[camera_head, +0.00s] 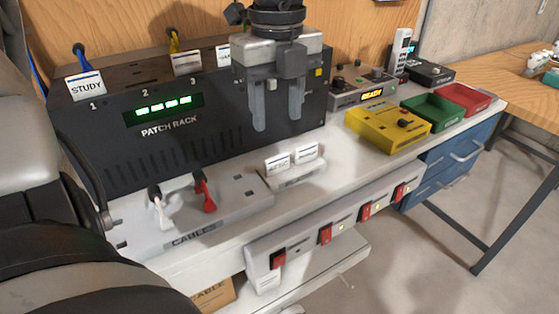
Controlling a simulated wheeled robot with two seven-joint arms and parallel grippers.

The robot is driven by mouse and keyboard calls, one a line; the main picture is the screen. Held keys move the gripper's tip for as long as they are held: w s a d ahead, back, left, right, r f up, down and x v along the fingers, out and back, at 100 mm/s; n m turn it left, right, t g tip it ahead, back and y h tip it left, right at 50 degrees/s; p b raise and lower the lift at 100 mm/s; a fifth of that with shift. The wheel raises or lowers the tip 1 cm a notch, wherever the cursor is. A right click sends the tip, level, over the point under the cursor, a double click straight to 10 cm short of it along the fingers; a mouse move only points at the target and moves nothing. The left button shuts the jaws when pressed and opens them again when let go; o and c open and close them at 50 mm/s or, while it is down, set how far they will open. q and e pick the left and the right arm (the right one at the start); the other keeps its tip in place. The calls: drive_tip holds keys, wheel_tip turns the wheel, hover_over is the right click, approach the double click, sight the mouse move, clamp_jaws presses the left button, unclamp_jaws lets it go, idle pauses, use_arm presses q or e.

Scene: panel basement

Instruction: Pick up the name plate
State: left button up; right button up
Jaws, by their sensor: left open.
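My left gripper (277,122) hangs in the upper middle, fingers pointing down, open and with nothing visible between them. It is in front of the right part of the patch rack (220,125). White name plates stand in a small holder (300,177) on the bench below it: a left plate (277,164) and a right plate (306,153), their lettering too small to read. The gripper is above and apart from them. On the rack are a "STUDY" plate (85,86), another plate (187,63) and a third (222,54) partly hidden by my gripper. My right gripper is not in view.
A grey "CABLES" box (215,218) with white and red plugs stands left of the holder. To the right are a yellow box (388,130), a green tray (431,112) and a red tray (465,98). A switch strip (330,218) runs along the bench front.

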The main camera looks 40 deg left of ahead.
sight(277, 157)
use_arm(q)
wheel_tip(277, 157, down, 8)
drive_tip(key=shift+f+p, duration=0.25)
drive_tip(key=shift+p, duration=0.35)
drive_tip(key=c, duration=0.6)
